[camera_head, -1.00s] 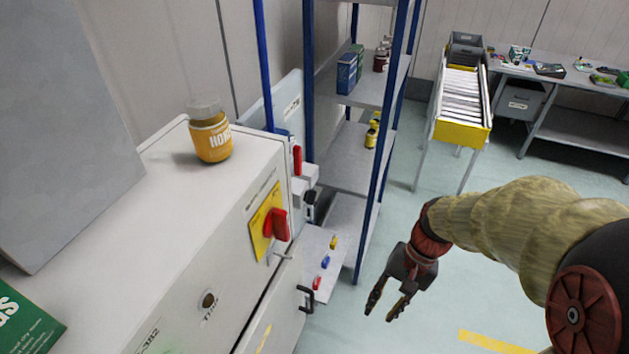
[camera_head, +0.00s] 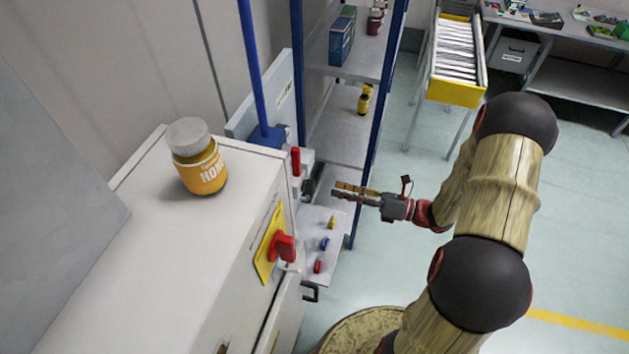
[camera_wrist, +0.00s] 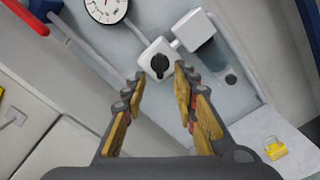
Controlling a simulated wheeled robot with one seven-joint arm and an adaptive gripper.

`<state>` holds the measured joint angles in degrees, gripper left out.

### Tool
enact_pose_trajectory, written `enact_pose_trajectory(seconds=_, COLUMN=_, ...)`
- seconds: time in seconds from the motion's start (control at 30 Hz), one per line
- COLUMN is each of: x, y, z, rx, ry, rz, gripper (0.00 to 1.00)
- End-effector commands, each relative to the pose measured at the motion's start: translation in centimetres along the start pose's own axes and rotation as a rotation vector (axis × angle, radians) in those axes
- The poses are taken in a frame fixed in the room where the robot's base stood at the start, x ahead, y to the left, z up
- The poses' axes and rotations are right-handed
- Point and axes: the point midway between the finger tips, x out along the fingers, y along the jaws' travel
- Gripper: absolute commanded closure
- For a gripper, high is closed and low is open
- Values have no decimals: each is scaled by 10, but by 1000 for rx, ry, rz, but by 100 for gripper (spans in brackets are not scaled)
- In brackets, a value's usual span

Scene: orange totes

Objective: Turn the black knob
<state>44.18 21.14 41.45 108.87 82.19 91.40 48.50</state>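The black knob (camera_wrist: 159,64) sits on a white square box (camera_wrist: 157,58) fixed to a grey panel in the wrist view. My gripper (camera_wrist: 160,76) is open and empty, its two yellow-padded fingers pointing at the box with the knob between the fingertips in the picture. I cannot tell the exact gap to the knob, but no contact shows. In the head view my gripper (camera_head: 336,190) reaches left towards the panel beside the cabinet. The knob is too small to make out clearly there.
A round gauge (camera_wrist: 106,5) and a second white box (camera_wrist: 193,30) flank the knob's box. A red-handled switch (camera_head: 282,247) is on the white cabinet, with a honey jar (camera_head: 201,172) on top. A blue-framed shelf (camera_head: 372,120) stands just behind my gripper.

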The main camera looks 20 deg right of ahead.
Motion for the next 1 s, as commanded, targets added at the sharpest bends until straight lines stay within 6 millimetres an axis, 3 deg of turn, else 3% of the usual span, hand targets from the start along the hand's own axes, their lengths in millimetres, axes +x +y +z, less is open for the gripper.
enact_pose_trajectory(seconds=0.6, x=73, y=1, z=-1, rx=8, ry=7, rz=2, gripper=71)
enact_pose_trajectory(seconds=1.0, x=78, y=0, z=-1, rx=8, ry=6, rz=0, gripper=73)
